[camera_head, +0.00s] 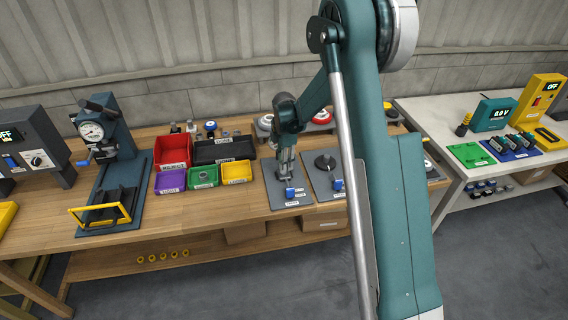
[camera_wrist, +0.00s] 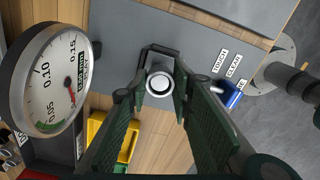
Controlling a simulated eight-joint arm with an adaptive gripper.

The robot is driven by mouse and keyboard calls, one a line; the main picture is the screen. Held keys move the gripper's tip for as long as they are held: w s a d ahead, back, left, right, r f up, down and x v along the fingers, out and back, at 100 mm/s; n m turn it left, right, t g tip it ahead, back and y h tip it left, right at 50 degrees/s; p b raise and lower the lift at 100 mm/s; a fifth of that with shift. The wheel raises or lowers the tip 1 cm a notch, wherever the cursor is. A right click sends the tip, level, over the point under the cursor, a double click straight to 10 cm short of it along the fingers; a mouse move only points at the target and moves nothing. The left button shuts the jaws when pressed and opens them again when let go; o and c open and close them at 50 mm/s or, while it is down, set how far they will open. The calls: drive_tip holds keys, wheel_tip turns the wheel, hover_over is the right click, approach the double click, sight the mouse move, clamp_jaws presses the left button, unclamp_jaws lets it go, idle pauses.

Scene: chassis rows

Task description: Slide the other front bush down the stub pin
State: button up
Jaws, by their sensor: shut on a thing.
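My gripper (camera_head: 285,172) points down over a grey plate (camera_head: 271,178) near the front of the wooden bench. In the wrist view my gripper (camera_wrist: 159,88) has its green-padded fingers closed on a small pale round bush (camera_wrist: 159,83), seen end on. The bush shows a light centre and a darker ring. A dark block (camera_wrist: 146,55) lies just behind it in that view. The stub pin cannot be made out apart from the bush, so I cannot tell how far down the bush sits. In the head view the fingers hide the bush.
A blue part (camera_wrist: 229,95) stands beside the fingers, near printed labels. A round dial gauge (camera_wrist: 52,88) fills the wrist view's left. Red (camera_head: 174,150), black (camera_head: 224,150), purple (camera_head: 170,181), green (camera_head: 203,176) and yellow (camera_head: 237,173) bins stand to the left.

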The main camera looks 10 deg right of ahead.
drive_tip(key=shift+f, duration=0.1)
drive_tip(key=o, duration=1)
wheel_tip(320, 180, up, 12)
idle(0.5)
idle(0.4)
